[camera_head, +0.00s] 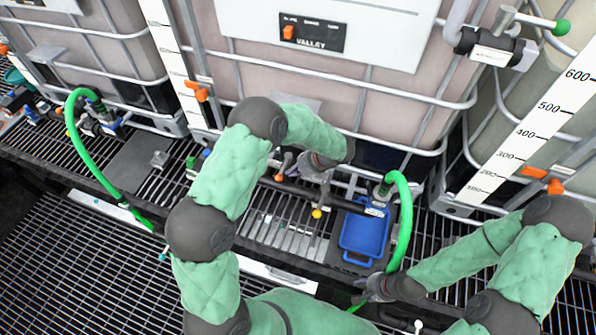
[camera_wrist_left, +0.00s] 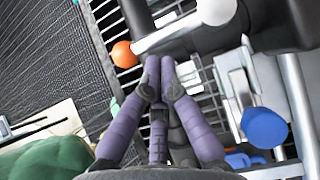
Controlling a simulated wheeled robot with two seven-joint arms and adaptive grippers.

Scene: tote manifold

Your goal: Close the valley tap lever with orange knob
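The orange knob (camera_wrist_left: 125,54) sits at the end of a pale metal lever (camera_wrist_left: 185,27) in the left wrist view. In the head view the knob (camera_head: 279,178) shows small below the tote labelled VALLEY (camera_head: 312,34). My left gripper (camera_wrist_left: 160,68) has its purple fingertips together, with nothing seen between them. The tips are close to the lever, on the side below it in the wrist view; I cannot tell if they touch. In the head view my left gripper (camera_head: 312,168) is just right of the knob. My right gripper (camera_head: 372,286) is beside the green hose; its fingers are unclear.
A yellow ball knob (camera_head: 317,213) stands lower right of the orange one. A blue tray (camera_head: 364,236) sits to the right, with a green hose (camera_head: 405,215) arching beside it. A blue knob (camera_wrist_left: 265,128) lies right of my left fingers. Open grating (camera_head: 80,260) fills the lower left.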

